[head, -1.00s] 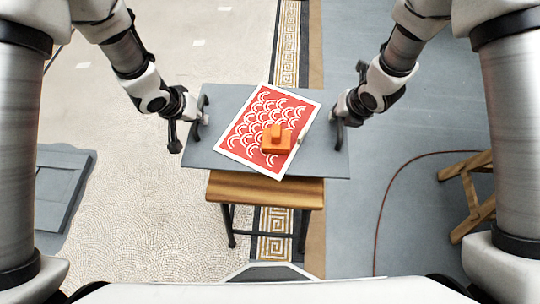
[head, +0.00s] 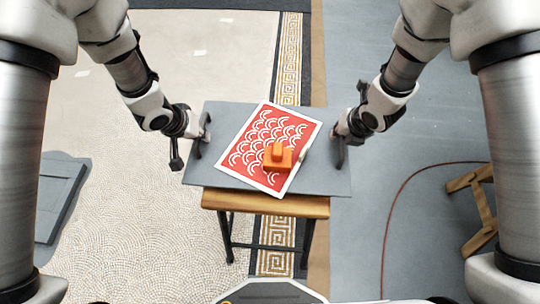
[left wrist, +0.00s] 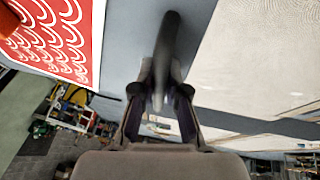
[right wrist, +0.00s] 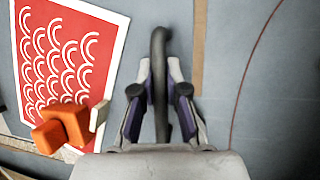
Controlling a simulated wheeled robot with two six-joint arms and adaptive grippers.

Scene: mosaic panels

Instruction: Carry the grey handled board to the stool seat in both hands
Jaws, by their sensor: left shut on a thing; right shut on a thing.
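The grey handled board (head: 220,167) is held level between my two grippers in the head view, with a dark handle at each short end. My left gripper (head: 201,134) is shut on the left handle, which also shows between the fingers in the left wrist view (left wrist: 166,60). My right gripper (head: 342,140) is shut on the right handle, also seen in the right wrist view (right wrist: 160,85). The wooden stool seat (head: 265,204) shows below the board's near edge; the board hides the rest of it. I cannot tell the gap between them.
On the board lie a red sheet with white arcs (head: 262,135) and an orange block-shaped tool (head: 277,157). A wooden frame (head: 473,205) stands at the right, near a thin red cable (head: 394,205) on the floor. A grey panel (head: 58,195) lies at the left.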

